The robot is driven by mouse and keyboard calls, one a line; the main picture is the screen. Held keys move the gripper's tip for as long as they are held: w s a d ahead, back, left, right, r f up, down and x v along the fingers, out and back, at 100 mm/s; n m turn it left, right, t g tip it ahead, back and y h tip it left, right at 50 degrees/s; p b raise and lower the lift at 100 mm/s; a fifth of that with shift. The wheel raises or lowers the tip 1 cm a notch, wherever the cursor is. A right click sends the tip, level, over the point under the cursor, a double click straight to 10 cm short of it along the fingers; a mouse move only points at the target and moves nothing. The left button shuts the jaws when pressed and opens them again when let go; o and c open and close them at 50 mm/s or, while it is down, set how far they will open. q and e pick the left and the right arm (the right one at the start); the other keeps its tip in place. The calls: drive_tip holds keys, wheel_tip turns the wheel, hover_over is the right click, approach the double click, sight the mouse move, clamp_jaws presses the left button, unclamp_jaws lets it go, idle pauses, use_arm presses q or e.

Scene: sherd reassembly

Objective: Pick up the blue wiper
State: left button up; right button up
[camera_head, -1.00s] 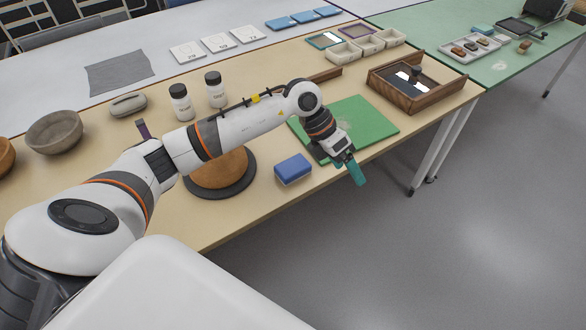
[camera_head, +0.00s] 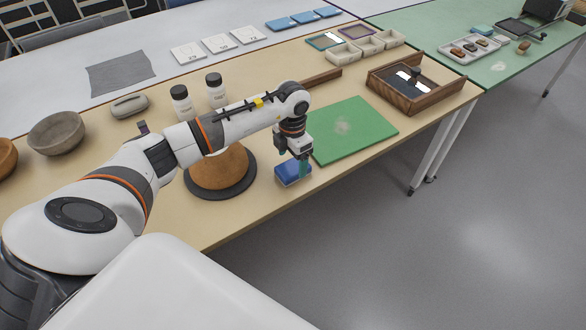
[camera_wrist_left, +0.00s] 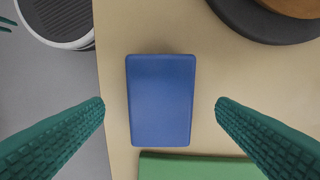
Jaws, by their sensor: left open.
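The blue wiper (camera_head: 289,173) is a small block lying on the tan table near its front edge, left of the green mat. In the left wrist view the blue wiper (camera_wrist_left: 161,101) lies flat between the two teal fingers, with table showing on both sides. My left gripper (camera_head: 291,168) is above the wiper, pointing down, and partly covers it in the head view. In the wrist view my left gripper (camera_wrist_left: 160,110) is open, its fingers apart from the wiper. My right gripper is not in view.
The green mat (camera_head: 352,132) lies just right of the wiper. A dark round stand (camera_head: 222,190) with an orange-brown rounded piece (camera_head: 222,168) is to its left. Two white-labelled jars (camera_head: 181,103) stand behind. The table's front edge is close to the wiper.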

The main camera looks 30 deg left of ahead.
sight(293, 166)
use_arm(q)
wheel_tip(293, 166, down, 4)
drive_tip(key=shift+w, duration=0.15)
drive_tip(key=c, duration=1.1)
drive_tip(key=shift+r, duration=0.15)
wheel_tip(293, 166, up, 10)
drive_tip(key=shift+f+b, duration=0.1)
drive_tip(key=shift+b, duration=0.2)
